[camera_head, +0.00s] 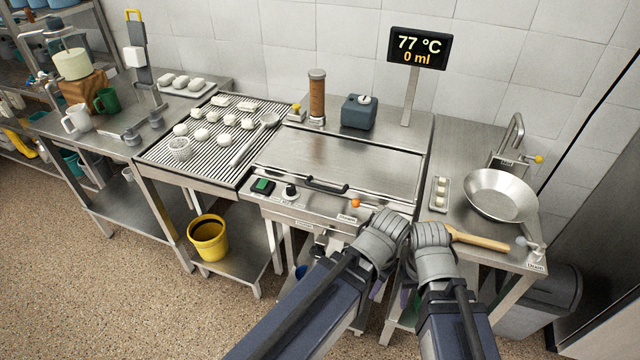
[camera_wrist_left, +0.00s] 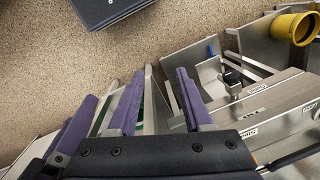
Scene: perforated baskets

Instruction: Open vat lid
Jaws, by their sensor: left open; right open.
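The steel vat (camera_head: 257,207) stands in the middle of the counter in the head view. Its flat lid (camera_head: 340,158) lies down over the top, with a black bar handle (camera_head: 312,186) along the front edge. My left gripper (camera_head: 376,290) hangs low in front of the vat's right end, mostly hidden behind its wrist. In the left wrist view its purple fingers (camera_wrist_left: 157,88) are spread with nothing between them. My right gripper (camera_head: 405,298) is close beside it, mostly hidden by my forearm. Both are apart from the handle.
A green switch (camera_head: 262,186), a knob (camera_head: 290,192) and an orange ball-ended lever (camera_head: 355,203) are on the vat's front. A steel pan (camera_head: 501,195) with a wooden handle sits right. A slatted rack (camera_head: 158,155) is left. A yellow bucket (camera_head: 208,238) stands below.

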